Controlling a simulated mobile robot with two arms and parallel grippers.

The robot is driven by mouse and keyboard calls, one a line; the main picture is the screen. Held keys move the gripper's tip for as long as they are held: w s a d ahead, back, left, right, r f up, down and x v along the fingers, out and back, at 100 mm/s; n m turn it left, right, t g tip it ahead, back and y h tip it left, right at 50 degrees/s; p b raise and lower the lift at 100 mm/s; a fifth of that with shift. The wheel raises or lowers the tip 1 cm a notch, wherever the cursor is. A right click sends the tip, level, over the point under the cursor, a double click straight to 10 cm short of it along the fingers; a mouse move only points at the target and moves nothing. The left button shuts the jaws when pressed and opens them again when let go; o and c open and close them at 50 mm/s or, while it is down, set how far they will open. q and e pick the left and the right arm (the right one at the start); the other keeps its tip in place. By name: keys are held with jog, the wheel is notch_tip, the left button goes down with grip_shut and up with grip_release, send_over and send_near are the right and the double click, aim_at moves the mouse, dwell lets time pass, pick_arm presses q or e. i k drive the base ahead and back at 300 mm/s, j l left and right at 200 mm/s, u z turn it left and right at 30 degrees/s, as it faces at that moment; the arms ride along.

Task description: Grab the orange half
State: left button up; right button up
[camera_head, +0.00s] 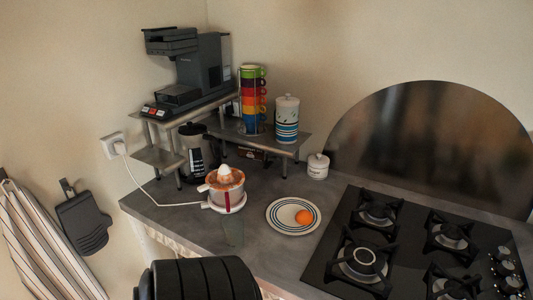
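The orange half (304,217) lies on a white plate with dark blue rings (281,224) on the grey counter, left of the stove. It sits right of the plate's middle. A white and red citrus juicer (226,191) with a pale reamer cone on top stands to the left of the plate. Neither gripper shows in the head view. A black ribbed part at the bottom edge looks like part of my own body, and it hides some of the counter front.
A black gas stove (405,250) fills the right side. Behind are a metal shelf (270,138), coffee machine (190,70), colored cups (252,100) and a white jar (318,166). Bare counter surrounds the plate.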

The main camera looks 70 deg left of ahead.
aim_at(305, 218)
jog(key=k+u, duration=0.1)
jog(key=u, duration=1.7)
